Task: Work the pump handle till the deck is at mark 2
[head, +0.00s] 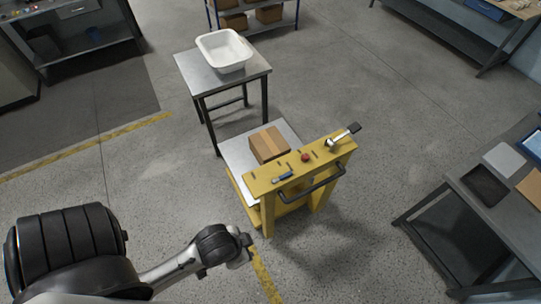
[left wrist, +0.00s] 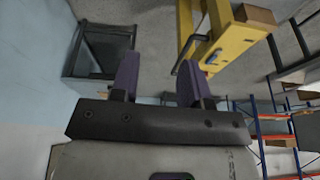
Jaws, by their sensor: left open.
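A yellow lift cart (head: 290,170) stands in the middle of the head view. Its grey deck (head: 238,158) carries a cardboard box and sits low, below the steel table's top. The pump handle (head: 345,135), a metal lever with a black grip, sticks out at the right end of the yellow crossbar. A red knob (head: 305,157) and a blue lever (head: 282,177) are also on the crossbar. The deck marks are too small to read. My left gripper (head: 243,250) is left of and in front of the cart, apart from it. Its two fingers (left wrist: 158,80) are open and empty in the left wrist view.
A black push bar (head: 315,190) juts from the cart's near side. A steel table (head: 195,75) with a white tub (head: 225,48) stands behind the deck. A dark workbench (head: 500,200) is at the right. Open floor lies between cart and workbench.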

